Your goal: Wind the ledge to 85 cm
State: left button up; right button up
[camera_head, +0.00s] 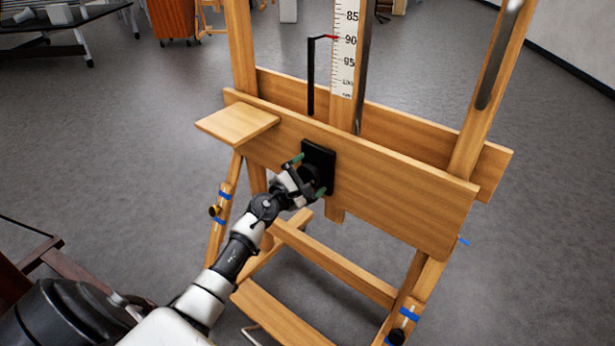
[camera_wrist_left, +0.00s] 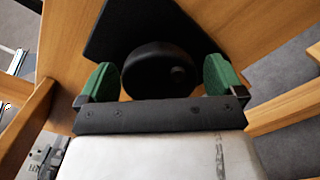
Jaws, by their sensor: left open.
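The wooden easel's ledge (camera_head: 400,185) is a wide board across the front of the easel. A black pointer rod (camera_head: 311,80) rises behind it, and its red tip (camera_head: 331,37) is at about the 90 mark of the white scale (camera_head: 346,60). A black plate (camera_head: 321,158) is on the ledge's front; in the left wrist view it carries a round black knob (camera_wrist_left: 158,72). My left gripper (camera_head: 309,175) is at the plate. Its green fingers are open, one on each side of the knob, with visible gaps. My right gripper is out of view.
A small wooden shelf (camera_head: 238,123) sticks out at the ledge's left end. The easel's legs and lower crossbars (camera_head: 335,262) stand below my left arm. A dark wooden piece (camera_head: 35,262) is at the lower left. The grey floor (camera_head: 130,130) is open to the left.

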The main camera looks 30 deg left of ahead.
pick_arm(q)
jog(key=c, duration=0.9)
jog(key=shift+n, duration=0.4)
